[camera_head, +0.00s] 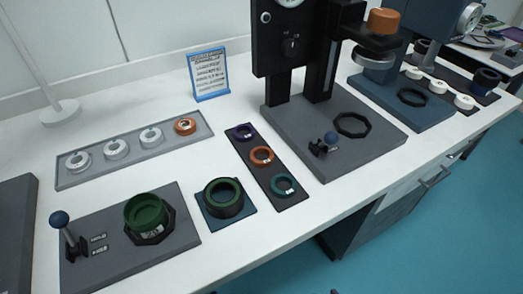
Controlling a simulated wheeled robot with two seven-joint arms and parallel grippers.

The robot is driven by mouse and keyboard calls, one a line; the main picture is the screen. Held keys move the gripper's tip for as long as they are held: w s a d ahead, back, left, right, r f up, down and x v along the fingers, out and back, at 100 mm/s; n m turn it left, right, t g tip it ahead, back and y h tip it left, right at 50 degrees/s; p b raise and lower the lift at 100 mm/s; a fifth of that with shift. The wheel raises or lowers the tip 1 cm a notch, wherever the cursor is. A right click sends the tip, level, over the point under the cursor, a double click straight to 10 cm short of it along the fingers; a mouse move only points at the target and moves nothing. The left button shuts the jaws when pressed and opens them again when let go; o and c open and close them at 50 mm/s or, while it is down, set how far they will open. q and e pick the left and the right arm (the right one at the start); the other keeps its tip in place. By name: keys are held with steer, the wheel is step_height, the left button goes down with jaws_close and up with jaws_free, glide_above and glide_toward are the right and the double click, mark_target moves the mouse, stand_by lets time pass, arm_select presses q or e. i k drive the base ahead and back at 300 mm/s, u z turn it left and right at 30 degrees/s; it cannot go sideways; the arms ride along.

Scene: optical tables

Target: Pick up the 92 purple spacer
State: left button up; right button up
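A purple spacer ring (243,131) lies at the far end of a narrow dark tray (290,201) on the white table. An orange ring (262,155) and a teal ring (284,184) lie in the same tray, nearer the front. The number on the purple spacer is too small to read. Neither of my grippers can be made out. Only a tiny dark tip shows at the bottom edge, and I cannot tell what it is.
A black press (290,45) on a grey base (375,145) stands right of the tray. Left are a dark green ring on a blue pad (244,209), a fixture plate (105,262) with a green cup (146,212), and a grey tray (70,180) of rings. A blue-framed sign (208,73) stands behind.

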mark_target(242, 139)
steer(key=z, duration=0.15)
steer(key=k, duration=0.15)
steer(key=u, duration=1.2)
steer(key=i, duration=0.5)
steer(key=z, duration=0.05)
